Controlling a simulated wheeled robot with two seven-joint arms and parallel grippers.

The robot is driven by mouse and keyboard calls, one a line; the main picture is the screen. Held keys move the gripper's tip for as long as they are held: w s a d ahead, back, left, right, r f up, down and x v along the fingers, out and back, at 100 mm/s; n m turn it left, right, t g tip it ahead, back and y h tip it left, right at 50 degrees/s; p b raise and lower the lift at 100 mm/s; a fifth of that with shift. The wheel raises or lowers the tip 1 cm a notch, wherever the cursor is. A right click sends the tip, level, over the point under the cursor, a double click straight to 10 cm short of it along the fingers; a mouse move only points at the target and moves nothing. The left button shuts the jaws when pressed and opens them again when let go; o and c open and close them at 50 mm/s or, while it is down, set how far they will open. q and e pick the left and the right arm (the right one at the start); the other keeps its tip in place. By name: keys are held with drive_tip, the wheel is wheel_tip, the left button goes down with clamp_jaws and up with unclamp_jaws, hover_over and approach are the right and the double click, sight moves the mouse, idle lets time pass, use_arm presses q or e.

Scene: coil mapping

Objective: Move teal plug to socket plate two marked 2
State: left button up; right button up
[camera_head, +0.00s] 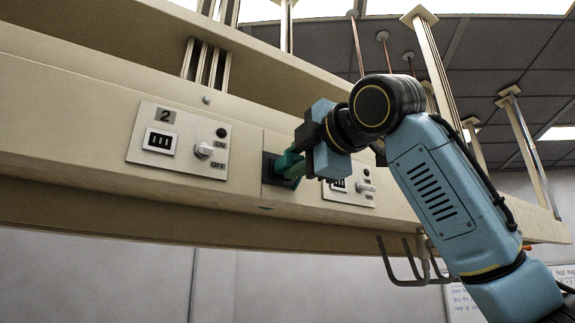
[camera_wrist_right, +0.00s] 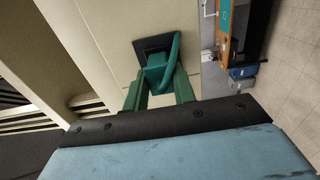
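The teal plug (camera_head: 288,164) is at a dark square socket (camera_head: 268,168) in the beige rail, between two socket plates. My right gripper (camera_head: 300,160) reaches it from the right. In the right wrist view, its two green fingers (camera_wrist_right: 160,92) lie on either side of the teal plug (camera_wrist_right: 158,72), in front of the dark socket (camera_wrist_right: 152,46); whether they press on it is not clear. Socket plate two (camera_head: 180,143), marked 2, is left of the plug, with a white-framed socket (camera_head: 160,142) holding dark slots and an ON/OFF switch (camera_head: 204,150). My left gripper is not in view.
Another socket plate (camera_head: 350,186) with a switch sits right of the plug, partly hidden by my right gripper. A shelf (camera_head: 170,35) overhangs the rail. Metal hooks (camera_head: 405,265) hang below the rail at right. The space before plate two is clear.

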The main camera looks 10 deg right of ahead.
drive_tip(key=c, duration=0.3)
drive_tip(key=shift+c, duration=0.2)
drive_tip(key=shift+s+d, duration=0.1)
drive_tip(key=shift+s, duration=0.05)
drive_tip(key=shift+s+d, duration=0.15)
drive_tip(key=shift+s, duration=0.35)
drive_tip(key=shift+s+b, duration=0.15)
drive_tip(key=shift+b, duration=0.2)
drive_tip(key=shift+s+d, duration=0.2)
drive_tip(key=shift+s, duration=0.15)
drive_tip(key=shift+s, duration=0.1)
drive_tip(key=shift+b+v, duration=0.55)
drive_tip(key=shift+v, duration=1.1)
